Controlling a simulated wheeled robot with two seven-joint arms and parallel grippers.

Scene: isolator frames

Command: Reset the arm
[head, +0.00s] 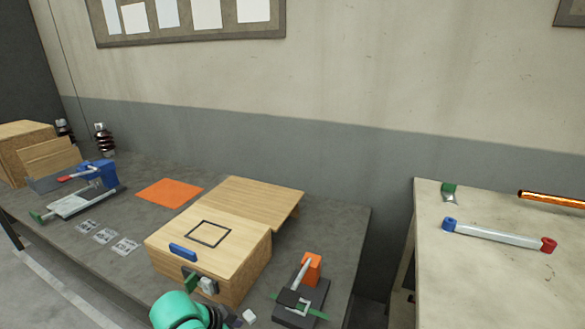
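A rounded teal part with a dark ribbed section (178,310) shows at the bottom edge, in front of the wooden box. It looks like a link of one of my arms, but I cannot tell which arm. I make out no gripper fingers on it, and the rest is cut off by the frame. Neither of my grippers can be made out in the head view.
The grey table holds a wooden box (165,243) with a blue handle, an orange mat (169,192), a blue fixture (96,175) and an orange-and-black fixture (310,273). A pale table (480,290) at right carries a white bar (497,235). A gap separates the tables.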

